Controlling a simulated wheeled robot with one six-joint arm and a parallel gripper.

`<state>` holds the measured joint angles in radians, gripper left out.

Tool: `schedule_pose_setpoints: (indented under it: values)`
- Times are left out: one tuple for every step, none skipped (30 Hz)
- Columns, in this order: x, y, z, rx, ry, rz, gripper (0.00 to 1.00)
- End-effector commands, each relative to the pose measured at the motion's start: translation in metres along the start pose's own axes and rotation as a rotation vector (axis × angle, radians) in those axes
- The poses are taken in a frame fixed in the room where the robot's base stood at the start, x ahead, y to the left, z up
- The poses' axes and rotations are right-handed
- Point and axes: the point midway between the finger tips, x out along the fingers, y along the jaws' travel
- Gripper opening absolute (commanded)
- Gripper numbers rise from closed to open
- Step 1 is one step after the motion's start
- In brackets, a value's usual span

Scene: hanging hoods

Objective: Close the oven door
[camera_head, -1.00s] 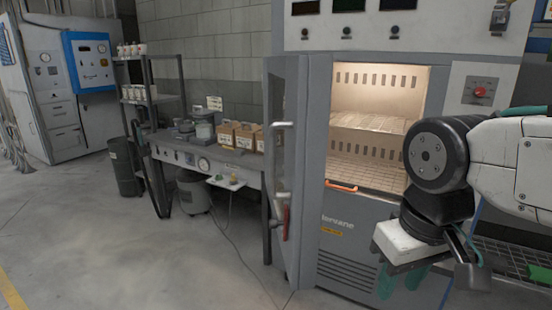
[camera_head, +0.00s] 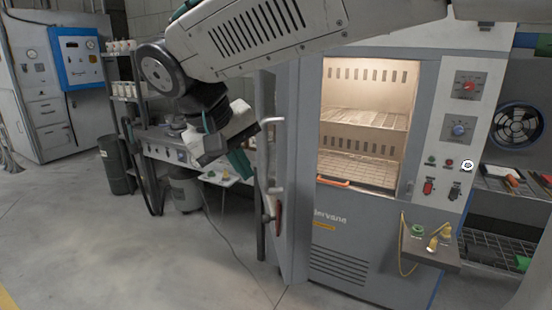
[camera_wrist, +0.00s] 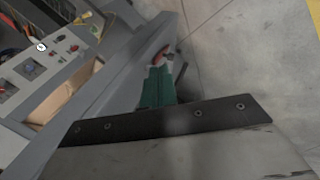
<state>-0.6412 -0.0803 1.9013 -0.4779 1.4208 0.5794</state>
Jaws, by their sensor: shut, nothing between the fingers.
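The oven (camera_head: 370,130) stands at the centre right in the head view, with its lit chamber and wire racks exposed. Its grey door (camera_head: 284,190) is swung wide open at the left side and shows nearly edge-on. The door carries a pale handle (camera_head: 270,150) and a red lever (camera_head: 277,217). My gripper (camera_head: 240,162) is shut and empty, just left of the door near the handle. Contact with the door cannot be told. In the wrist view its green fingers (camera_wrist: 158,88) lie close to the grey door (camera_wrist: 118,82) and the red lever (camera_wrist: 160,54).
A small shelf (camera_head: 430,250) with yellow and green items juts from the oven's front right. A workbench (camera_head: 160,148), a dark bin (camera_head: 116,165) and a rack stand behind on the left. The floor (camera_head: 120,250) left of the door is clear.

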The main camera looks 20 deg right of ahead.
Motion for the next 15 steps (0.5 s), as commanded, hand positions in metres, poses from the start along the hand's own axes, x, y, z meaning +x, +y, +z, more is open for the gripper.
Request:
schedule_pose_setpoints:
  values:
    - [-0.014, -0.006, -0.02, 0.056, 0.035, 0.037, 0.0]
    - [-0.022, -0.005, -0.029, 0.102, 0.056, 0.058, 0.0]
    - [-0.031, 0.0, -0.039, 0.167, 0.079, 0.079, 0.0]
    - [-0.036, 0.006, -0.044, 0.214, 0.093, 0.091, 0.0]
    - [-0.042, 0.012, -0.047, 0.257, 0.107, 0.099, 0.0]
    - [-0.047, 0.018, -0.049, 0.303, 0.121, 0.109, 0.0]
    - [-0.048, 0.02, -0.05, 0.33, 0.126, 0.115, 0.0]
    - [-0.048, 0.021, -0.049, 0.351, 0.126, 0.121, 0.0]
    - [-0.047, 0.022, -0.048, 0.372, 0.125, 0.125, 0.0]
    - [-0.046, 0.023, -0.048, 0.385, 0.124, 0.125, 0.0]
    - [-0.045, 0.023, -0.048, 0.393, 0.123, 0.125, 0.0]
    - [-0.043, 0.023, -0.048, 0.399, 0.123, 0.125, 0.0]
    - [-0.041, 0.024, -0.048, 0.402, 0.123, 0.124, 0.0]
    - [-0.037, 0.024, -0.048, 0.402, 0.123, 0.124, 0.0]
    - [-0.033, 0.025, -0.049, 0.402, 0.122, 0.125, 0.0]
